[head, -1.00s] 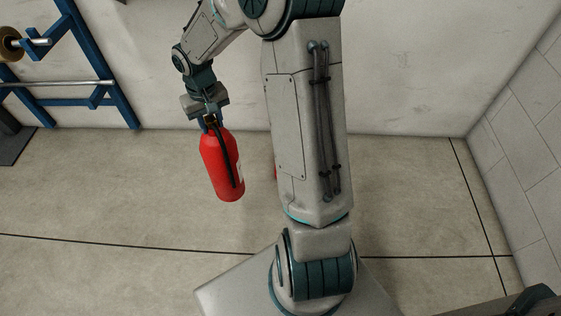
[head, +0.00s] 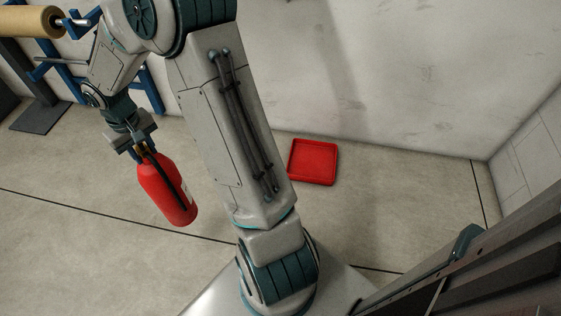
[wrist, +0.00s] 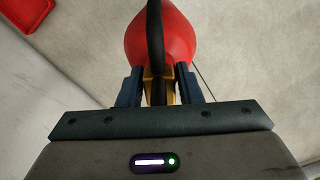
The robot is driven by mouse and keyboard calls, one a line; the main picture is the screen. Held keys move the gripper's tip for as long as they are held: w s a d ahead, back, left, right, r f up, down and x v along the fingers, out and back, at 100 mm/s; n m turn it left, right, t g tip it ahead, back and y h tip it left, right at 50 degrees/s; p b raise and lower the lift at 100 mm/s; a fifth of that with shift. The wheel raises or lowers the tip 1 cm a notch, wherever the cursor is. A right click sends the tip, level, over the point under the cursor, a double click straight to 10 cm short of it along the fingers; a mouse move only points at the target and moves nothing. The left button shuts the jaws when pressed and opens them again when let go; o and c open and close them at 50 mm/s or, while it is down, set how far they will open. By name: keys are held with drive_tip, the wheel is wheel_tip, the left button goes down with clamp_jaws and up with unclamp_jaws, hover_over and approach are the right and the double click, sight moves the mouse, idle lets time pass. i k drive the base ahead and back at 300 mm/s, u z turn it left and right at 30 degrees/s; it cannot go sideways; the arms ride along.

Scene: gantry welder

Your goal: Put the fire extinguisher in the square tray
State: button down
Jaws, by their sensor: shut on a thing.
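The red fire extinguisher (head: 165,188) hangs from my gripper (head: 137,148) at the left of the head view, tilted a little, its body below the jaws. In the wrist view the two fingers (wrist: 157,88) are shut on its yellowish neck, with the red body (wrist: 178,45) and black hose beyond them. The red square tray (head: 313,161) lies flat on the floor near the back wall, to the right of my arm in the head view, and looks empty. Its corner also shows at the top left of the wrist view (wrist: 30,12). The extinguisher is well apart from the tray.
A blue rack with a brown roll (head: 30,22) stands at the far left. A dark metal frame (head: 480,265) fills the lower right. The pale wall (head: 400,80) is behind the tray. Open concrete floor lies around the tray.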

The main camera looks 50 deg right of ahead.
sight(311, 167)
drive_tip(key=u, duration=0.65)
drive_tip(key=i, duration=1.4)
drive_tip(key=z, duration=3.45)
